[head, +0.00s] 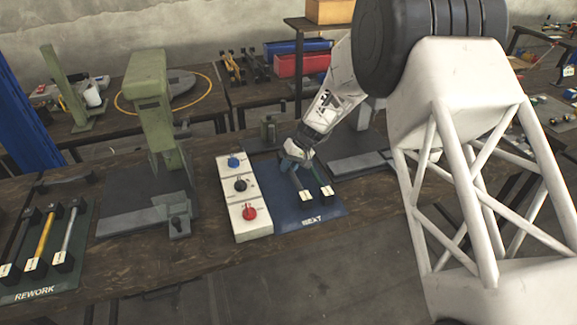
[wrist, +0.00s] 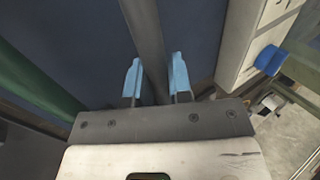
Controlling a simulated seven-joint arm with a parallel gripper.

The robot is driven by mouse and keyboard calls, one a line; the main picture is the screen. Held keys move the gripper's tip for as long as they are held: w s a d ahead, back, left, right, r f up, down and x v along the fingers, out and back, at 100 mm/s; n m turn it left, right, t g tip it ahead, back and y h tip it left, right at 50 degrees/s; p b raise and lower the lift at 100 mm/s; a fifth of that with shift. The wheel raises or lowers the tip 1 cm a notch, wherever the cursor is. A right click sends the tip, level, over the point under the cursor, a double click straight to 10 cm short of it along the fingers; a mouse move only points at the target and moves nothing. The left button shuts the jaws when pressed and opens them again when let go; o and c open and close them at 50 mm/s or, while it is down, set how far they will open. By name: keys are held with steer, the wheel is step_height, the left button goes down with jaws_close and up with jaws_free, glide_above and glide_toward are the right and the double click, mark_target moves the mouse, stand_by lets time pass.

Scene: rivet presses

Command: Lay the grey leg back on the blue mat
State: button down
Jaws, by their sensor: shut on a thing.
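My gripper (head: 294,160) is over the far part of the blue mat (head: 282,217) labelled NEXT. In the wrist view its two light-blue fingertips (wrist: 156,80) are shut on the grey leg (wrist: 146,28), a straight dark-grey bar running between them. In the head view the near ends of two legs with dark blocks and white tags show on or just above the mat, one near the middle (head: 305,196) and one to its right (head: 327,191). My gripper hides their far ends. I cannot tell whether the held leg touches the mat.
A white control box (head: 239,191) with blue, black and red knobs stands directly left of the mat. A green press (head: 155,105) stands further left. The green REWORK mat (head: 35,283) holds several legs, one yellow. The mat's front lies near the bench edge.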

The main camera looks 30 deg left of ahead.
steer(key=shift+f, duration=0.25)
steer(key=c, duration=1)
jaws_free()
steer(key=shift+f, duration=0.1)
steer(key=shift+o, duration=0.2)
steer(key=v, duration=0.8)
